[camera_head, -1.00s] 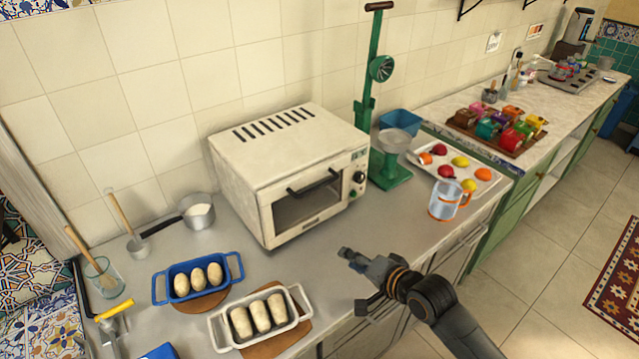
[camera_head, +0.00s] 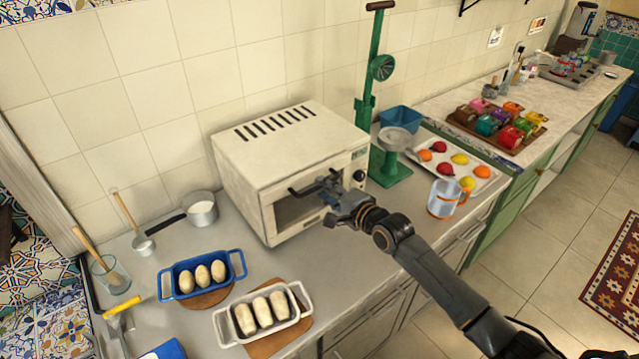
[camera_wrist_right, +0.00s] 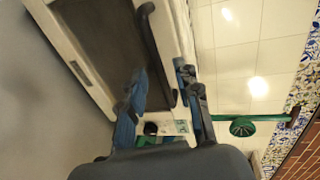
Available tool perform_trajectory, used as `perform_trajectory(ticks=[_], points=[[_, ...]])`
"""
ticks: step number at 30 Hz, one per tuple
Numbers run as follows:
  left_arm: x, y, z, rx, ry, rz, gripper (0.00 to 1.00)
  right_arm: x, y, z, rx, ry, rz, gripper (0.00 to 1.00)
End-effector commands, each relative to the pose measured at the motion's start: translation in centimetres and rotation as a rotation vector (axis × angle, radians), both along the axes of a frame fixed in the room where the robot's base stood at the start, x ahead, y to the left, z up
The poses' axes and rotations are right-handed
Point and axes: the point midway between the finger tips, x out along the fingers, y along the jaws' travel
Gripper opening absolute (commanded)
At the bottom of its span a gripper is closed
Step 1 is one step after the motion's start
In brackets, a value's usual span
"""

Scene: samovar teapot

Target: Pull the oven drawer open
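The white oven (camera_head: 262,150) stands on the counter against the tiled wall. Its front door or drawer has a dark window (camera_head: 290,212) and a dark bar handle (camera_head: 300,190); it looks shut. My right gripper (camera_head: 335,196) is at the right end of the handle and hides that part of it. In the right wrist view, my right gripper's two fingers (camera_wrist_right: 162,75) are apart, and the dark handle (camera_wrist_right: 153,42) runs between them. Whether either finger touches it I cannot tell. My left gripper is not in view.
Blue (camera_head: 172,288) and white (camera_head: 222,328) baking dishes with dough stand in front of the oven at the left. A green scale (camera_head: 392,172), a glass mug (camera_head: 441,205) and a fruit tray (camera_head: 484,182) stand to the right. Bare counter lies just before the oven.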

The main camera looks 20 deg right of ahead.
Motion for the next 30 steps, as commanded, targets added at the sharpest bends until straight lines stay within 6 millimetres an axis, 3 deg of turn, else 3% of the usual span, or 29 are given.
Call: perform_trajectory(ticks=[7, 17, 18, 23, 30], points=[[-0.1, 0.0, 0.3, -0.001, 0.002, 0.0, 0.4, 2.3, 0.8, -0.5, 0.0, -0.001, 0.0, 0.33], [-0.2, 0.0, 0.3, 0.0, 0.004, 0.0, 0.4, 2.6, 1.0, -0.6, 0.0, 0.0, 0.0, 0.33], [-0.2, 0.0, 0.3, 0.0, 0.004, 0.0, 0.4, 2.6, 1.0, -0.6, 0.0, 0.0, 0.0, 0.31], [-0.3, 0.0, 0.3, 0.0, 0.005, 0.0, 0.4, 2.6, 1.0, -0.6, 0.0, 0.0, 0.0, 0.0], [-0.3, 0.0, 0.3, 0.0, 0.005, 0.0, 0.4, 2.6, 1.0, -0.6, 0.0, 0.0, 0.0, 0.0]])
